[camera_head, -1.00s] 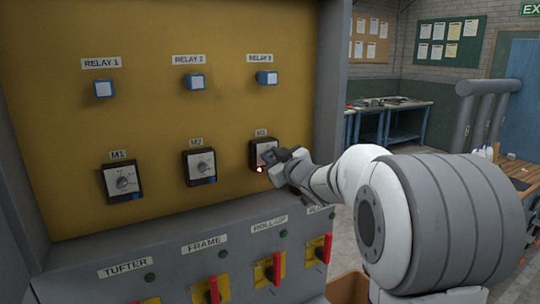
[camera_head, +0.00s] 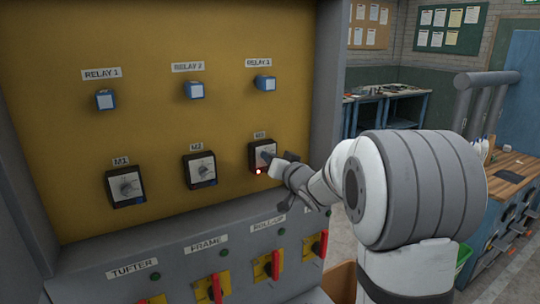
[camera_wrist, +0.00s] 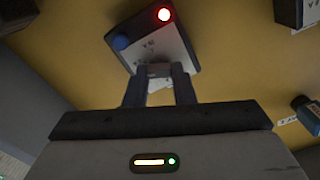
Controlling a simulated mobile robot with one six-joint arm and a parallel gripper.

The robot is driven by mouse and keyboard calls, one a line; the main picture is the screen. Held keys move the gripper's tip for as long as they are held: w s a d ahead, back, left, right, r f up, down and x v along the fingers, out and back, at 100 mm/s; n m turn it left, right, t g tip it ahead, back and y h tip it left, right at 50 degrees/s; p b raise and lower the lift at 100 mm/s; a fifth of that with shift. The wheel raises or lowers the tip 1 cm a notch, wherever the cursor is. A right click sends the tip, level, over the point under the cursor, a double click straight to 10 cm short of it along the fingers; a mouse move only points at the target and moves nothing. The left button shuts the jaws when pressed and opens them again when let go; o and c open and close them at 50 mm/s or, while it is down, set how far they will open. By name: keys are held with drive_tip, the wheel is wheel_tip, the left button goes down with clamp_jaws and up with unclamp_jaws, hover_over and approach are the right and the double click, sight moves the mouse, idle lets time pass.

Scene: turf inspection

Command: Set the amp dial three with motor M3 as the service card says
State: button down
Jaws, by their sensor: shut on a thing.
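The M3 amp dial (camera_head: 257,156) is a black box with a pale face, at the right of the dial row on the yellow panel. A red light glows at its lower edge in the head view. In the wrist view the dial (camera_wrist: 153,50) shows its pale face, a blue button and the lit red light. My gripper (camera_head: 274,160) is at the dial's face, and its fingers (camera_wrist: 160,86) are shut on the dial's knob, which they mostly hide. The pointer and scale marks are too hidden or small to read. No service card is readable.
The M2 dial (camera_head: 201,170) and M1 dial (camera_head: 125,186) sit to the left. Blue-sided relays, including RELAY 3 (camera_head: 265,83), are above. Red switch handles (camera_head: 276,265) stick out from the grey ledge below. A workbench (camera_head: 510,170) stands at right.

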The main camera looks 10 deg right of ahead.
drive_tip(key=shift+f+m, duration=0.25)
drive_tip(key=shift+m, duration=0.35)
drive_tip(key=c, duration=1.7)
unclamp_jaws()
drive_tip(key=shift+f, duration=0.1)
drive_tip(key=o, duration=0.5)
drive_tip(key=shift+r, duration=0.2)
drive_tip(key=b+v, duration=0.1)
drive_tip(key=v, duration=0.7)
drive_tip(key=shift+r, duration=0.1)
